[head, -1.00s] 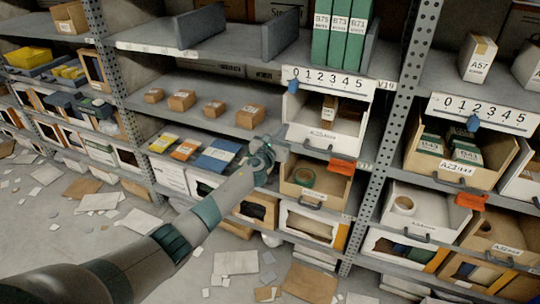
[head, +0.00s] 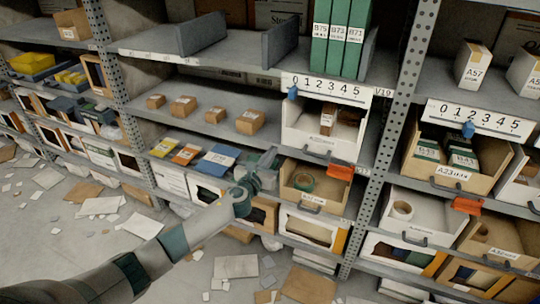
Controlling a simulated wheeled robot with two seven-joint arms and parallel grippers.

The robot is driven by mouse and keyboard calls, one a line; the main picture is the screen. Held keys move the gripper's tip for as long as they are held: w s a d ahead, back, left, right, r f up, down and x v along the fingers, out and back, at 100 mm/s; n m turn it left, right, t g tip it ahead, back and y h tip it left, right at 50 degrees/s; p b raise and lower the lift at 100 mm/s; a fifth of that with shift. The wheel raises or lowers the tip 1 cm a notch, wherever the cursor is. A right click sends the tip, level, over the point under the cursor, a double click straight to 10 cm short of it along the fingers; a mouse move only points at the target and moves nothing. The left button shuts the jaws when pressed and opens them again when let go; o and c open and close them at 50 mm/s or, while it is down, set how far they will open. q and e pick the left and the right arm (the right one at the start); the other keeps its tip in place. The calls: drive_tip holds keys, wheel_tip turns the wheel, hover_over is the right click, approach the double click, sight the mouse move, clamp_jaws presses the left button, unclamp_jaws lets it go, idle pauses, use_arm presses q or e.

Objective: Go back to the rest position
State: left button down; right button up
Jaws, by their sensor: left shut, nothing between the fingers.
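My left arm reaches in from the lower left. My right gripper is not in view.
The rack's perforated posts (head: 392,120) and shelf edges stand close ahead. A white bin (head: 322,135) sits below a numbered 0–5 strip (head: 325,89) with a blue slider. Orange tags (head: 342,171) stick out from the shelf. Papers and cardboard (head: 237,266) litter the floor.

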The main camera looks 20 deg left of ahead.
use_arm(q)
drive_tip(key=shift+s, duration=0.65)
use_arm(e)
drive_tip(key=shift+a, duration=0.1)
